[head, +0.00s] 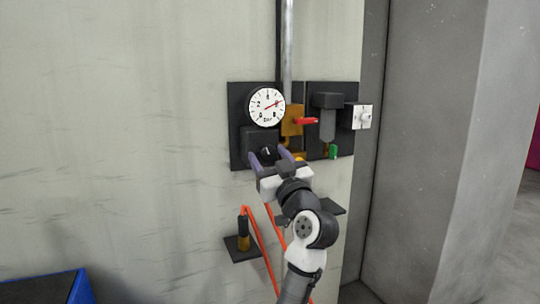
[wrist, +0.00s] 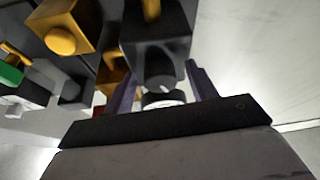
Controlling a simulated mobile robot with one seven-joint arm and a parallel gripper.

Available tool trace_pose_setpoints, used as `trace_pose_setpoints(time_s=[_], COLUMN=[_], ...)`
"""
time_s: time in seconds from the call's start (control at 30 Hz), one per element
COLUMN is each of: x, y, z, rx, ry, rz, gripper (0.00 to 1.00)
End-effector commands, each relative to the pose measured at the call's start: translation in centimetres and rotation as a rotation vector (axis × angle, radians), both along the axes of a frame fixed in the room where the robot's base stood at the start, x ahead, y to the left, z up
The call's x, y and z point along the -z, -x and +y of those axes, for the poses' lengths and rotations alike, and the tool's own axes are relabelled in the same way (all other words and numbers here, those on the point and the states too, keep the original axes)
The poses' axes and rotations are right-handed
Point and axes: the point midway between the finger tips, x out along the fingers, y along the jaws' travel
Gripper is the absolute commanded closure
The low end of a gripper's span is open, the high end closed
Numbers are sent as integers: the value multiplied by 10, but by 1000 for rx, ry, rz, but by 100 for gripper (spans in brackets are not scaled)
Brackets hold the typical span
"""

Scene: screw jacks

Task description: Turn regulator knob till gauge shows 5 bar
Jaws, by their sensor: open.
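The round white gauge (head: 267,107) hangs on a dark wall panel. Its red needle points right and slightly up, around where the 6 would be; the exact reading is too small to tell. Below it is the dark regulator body (head: 249,136) with a black knob (head: 266,152) bearing a white mark. My gripper (head: 269,157) is open, its two purple fingers on either side of the knob. In the wrist view the knob (wrist: 160,72) is between the open fingers (wrist: 161,90), with gaps visible.
Right of the gauge are a yellow valve block (head: 292,122) with a red lever (head: 306,121), a grey filter bowl (head: 327,126), a green part (head: 333,152) and a white-faced box (head: 362,117). An orange hose (head: 258,235) hangs below. Left wall is clear.

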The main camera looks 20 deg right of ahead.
Motion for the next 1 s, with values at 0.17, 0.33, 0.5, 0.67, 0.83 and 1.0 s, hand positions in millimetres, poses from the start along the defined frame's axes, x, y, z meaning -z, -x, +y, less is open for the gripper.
trace_pose_setpoints(time_s=[0.17,0.33,0.5,0.67,0.83,1.0], x=[0,0,0,0,0,-1], y=[0,0,0,0,1,1], z=[0,0,0,0,1,2], rx=[0,0,0,0,1,1], ry=[0,0,0,-6,-50,-147], rz=[0,0,0,0,1,4], gripper=[43,64,86,88,88,88])
